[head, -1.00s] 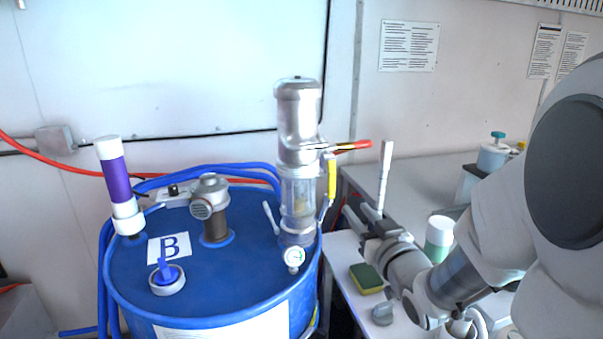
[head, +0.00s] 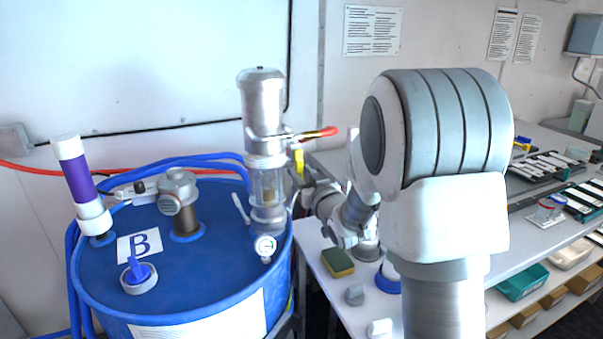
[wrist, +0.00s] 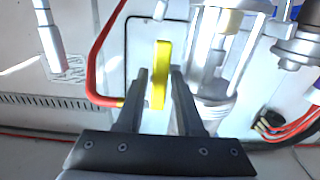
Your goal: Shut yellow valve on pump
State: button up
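The pump (head: 264,125) is a silver column with a clear section, standing on the blue drum. The yellow valve handle (head: 299,160) is on the pump's right side, pointing roughly up and down, its lower part near my gripper (head: 304,181). In the wrist view the yellow handle (wrist: 161,75) lies between the two fingers of my gripper (wrist: 159,78). The fingers are open, with a gap showing on each side of the handle. The clear pump body (wrist: 212,55) is just right of the fingers. The valve's body is mostly hidden in the head view.
The blue drum (head: 190,280) carries a purple-and-white cylinder (head: 80,185) and a small gauge (head: 265,246). A sponge (head: 338,262) lies on the white table right of the drum. A bench with trays is farther right.

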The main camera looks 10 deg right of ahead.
grip_shut()
dwell(1.4)
